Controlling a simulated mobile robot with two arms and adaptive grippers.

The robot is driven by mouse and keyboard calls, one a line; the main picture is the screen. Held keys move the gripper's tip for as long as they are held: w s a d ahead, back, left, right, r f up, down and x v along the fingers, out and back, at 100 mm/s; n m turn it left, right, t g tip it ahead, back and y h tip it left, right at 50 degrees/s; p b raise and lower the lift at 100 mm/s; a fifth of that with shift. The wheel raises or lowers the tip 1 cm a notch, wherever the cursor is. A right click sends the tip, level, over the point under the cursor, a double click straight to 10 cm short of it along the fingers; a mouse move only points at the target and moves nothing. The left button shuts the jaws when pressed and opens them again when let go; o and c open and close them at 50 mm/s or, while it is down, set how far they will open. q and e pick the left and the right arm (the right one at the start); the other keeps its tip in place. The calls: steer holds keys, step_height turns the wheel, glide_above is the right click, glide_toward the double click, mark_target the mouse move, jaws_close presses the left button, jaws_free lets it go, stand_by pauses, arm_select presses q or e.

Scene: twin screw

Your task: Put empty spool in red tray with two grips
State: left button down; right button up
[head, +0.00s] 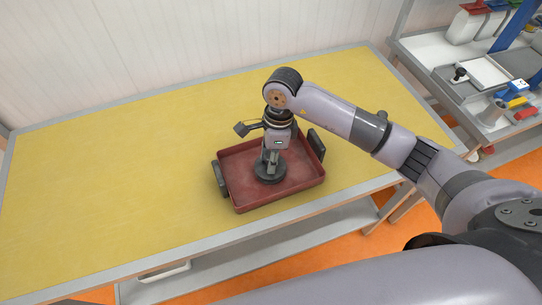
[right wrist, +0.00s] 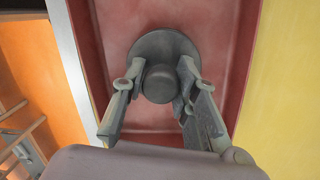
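The red tray (head: 302,182) lies on the yellow table, with dark handles at its left and right ends. It also shows in the right wrist view (right wrist: 116,30). A dark grey spool (head: 269,176) stands on its round flange on the tray floor. In the right wrist view the spool (right wrist: 161,82) shows its flange and its central core from above. My right gripper (head: 270,160) points down over the spool. Its two fingers (right wrist: 160,75) stand on either side of the core, with a narrow gap visible at the left finger; it looks open. My left gripper is not in view.
The yellow tabletop (head: 100,165) is clear to the left of the tray. A shelf unit (head: 440,50) with bins and small parts stands at the right. A white wall runs behind the table, and the table's grey front edge is near the tray.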

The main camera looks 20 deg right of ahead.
steer(key=o, duration=0.4)
steer(key=shift+c, duration=0.2)
steer(key=shift+w+r, duration=0.1)
steer(key=shift+r, duration=0.05)
steer(key=shift+w+r+b, duration=0.1)
steer(key=shift+r+b, duration=0.2)
steer(key=shift+r, duration=0.05)
step_height(320, 180, up, 11)
steer(key=d+b, duration=0.1)
steer(key=b, duration=0.2)
steer(key=shift+w+d, duration=0.3)
steer(key=shift+d, duration=0.05)
steer(key=shift+s+f, duration=0.1)
